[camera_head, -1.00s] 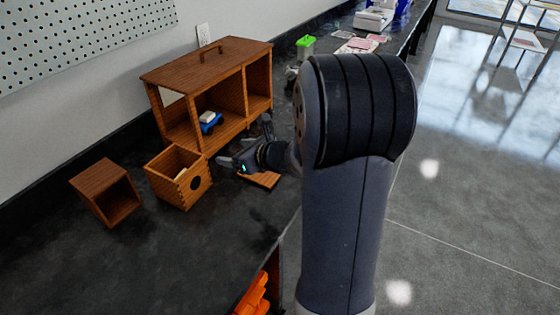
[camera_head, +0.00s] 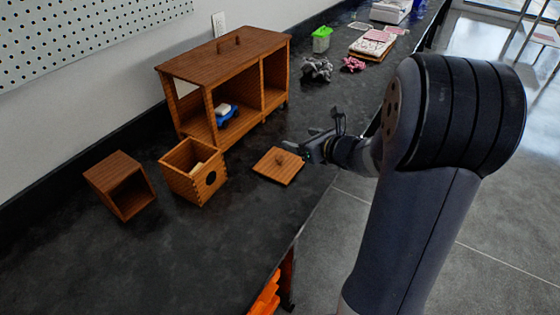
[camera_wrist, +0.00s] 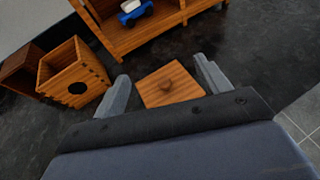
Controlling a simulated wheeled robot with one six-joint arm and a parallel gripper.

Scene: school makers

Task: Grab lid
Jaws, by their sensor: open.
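My gripper (camera_head: 316,143) is open and empty, just right of the lid in the head view. In the wrist view my gripper (camera_wrist: 160,82) has its fingers spread wide, left and right of the lid. Part of the lid's near edge is hidden by my gripper body in the wrist view.
An open wooden box (camera_head: 193,178) with a round hole stands left of the lid, beside another open box (camera_head: 120,187). The wooden cabinet (camera_head: 215,60) behind holds a blue toy car (camera_head: 226,117). The counter's front edge is close on the right.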

